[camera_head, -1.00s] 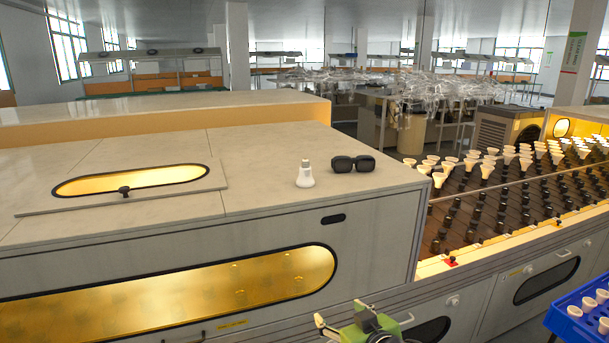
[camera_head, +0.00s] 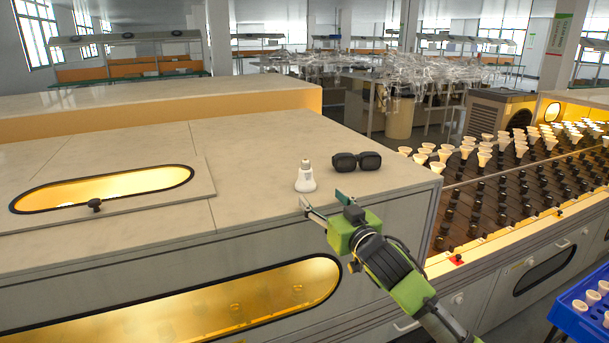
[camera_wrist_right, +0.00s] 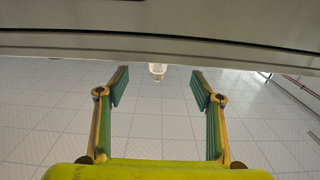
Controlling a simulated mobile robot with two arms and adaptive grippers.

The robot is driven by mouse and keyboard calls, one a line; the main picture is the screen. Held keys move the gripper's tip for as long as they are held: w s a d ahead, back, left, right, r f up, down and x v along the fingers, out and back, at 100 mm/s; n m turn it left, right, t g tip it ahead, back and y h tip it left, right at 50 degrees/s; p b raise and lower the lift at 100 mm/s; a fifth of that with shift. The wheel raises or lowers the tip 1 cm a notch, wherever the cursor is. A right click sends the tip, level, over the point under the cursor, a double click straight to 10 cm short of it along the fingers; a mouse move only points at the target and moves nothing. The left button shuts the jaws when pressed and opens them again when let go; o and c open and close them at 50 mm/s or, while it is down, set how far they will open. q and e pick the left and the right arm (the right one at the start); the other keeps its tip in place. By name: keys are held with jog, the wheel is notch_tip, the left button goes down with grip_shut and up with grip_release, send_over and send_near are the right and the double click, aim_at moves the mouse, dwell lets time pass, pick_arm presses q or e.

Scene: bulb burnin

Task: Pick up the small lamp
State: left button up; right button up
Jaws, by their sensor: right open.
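The small lamp (camera_head: 305,181) is a white bulb with a narrow metal cap, standing cap-up on the pale top of the large cabinet near its front edge. My right gripper (camera_head: 323,201) is open and empty, with its fingers pointing toward the cabinet top, just in front of the lamp and a little to its right, apart from it. In the right wrist view the lamp's cap (camera_wrist_right: 158,70) shows between the two spread fingers, beyond their tips. The rest of the lamp is hidden there by the cabinet edge. My left gripper is not in view.
A hatch with a knob (camera_head: 95,206) is at the left of the cabinet top (camera_head: 250,150). Racks of bulbs (camera_head: 484,157) and a blue crate (camera_head: 572,322) are on the right. The top around the lamp is mostly clear.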

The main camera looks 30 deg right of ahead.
aim_at(310, 186)
jog(key=w+p, duration=0.1)
jog(key=w, duration=0.3)
jog(key=shift+w, duration=0.1)
jog(key=shift+w+d, duration=0.1)
jog(key=shift+w, duration=0.5)
jog(key=shift+w+d+p, duration=0.1)
jog(key=shift+w+p, duration=0.15)
jog(key=shift+p, duration=0.1)
jog(key=w, duration=0.1)
jog(key=w+p, duration=0.1)
jog(key=w, duration=0.1)
jog(key=shift+d+f, duration=0.15)
jog(key=shift+d, duration=0.05)
jog(key=shift+w+f+p, duration=0.1)
jog(key=shift+w+p, duration=0.25)
jog(key=shift+w, duration=0.35)
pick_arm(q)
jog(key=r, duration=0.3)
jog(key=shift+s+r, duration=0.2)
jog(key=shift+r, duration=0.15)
pick_arm(e)
jog(key=c, duration=1.2)
